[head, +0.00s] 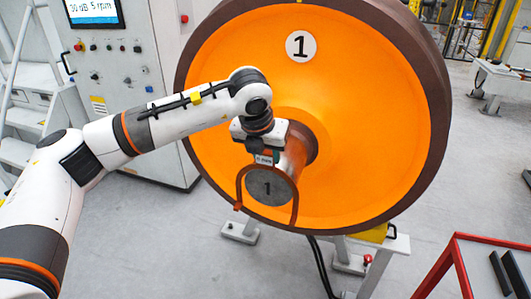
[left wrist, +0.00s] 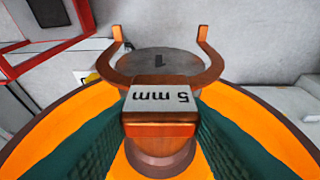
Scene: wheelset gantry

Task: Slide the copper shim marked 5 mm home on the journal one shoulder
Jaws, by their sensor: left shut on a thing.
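The copper shim (head: 239,190) is a U-shaped piece with a tab labelled 5 mm (left wrist: 160,98). My left gripper (head: 263,153) is shut on its tab, and its green pads flank the tab in the left wrist view (left wrist: 158,128). The journal (head: 293,160) sticks out of the orange wheel, and its grey end face (head: 267,187) is marked 1. The shim's legs point down on both sides of the end face, apart from the wheel. I cannot tell whether it is around the journal or just off its end. The shoulder (head: 309,140) is at the wheel hub. My right gripper is not in view.
The large orange wheel (head: 370,130) marked 1 rests on a pale stand (head: 385,258). A control cabinet (head: 150,135) stands behind at the left. A red-edged table (head: 460,262) with dark bars (head: 490,265) is at the lower right. Grey floor is clear below the journal.

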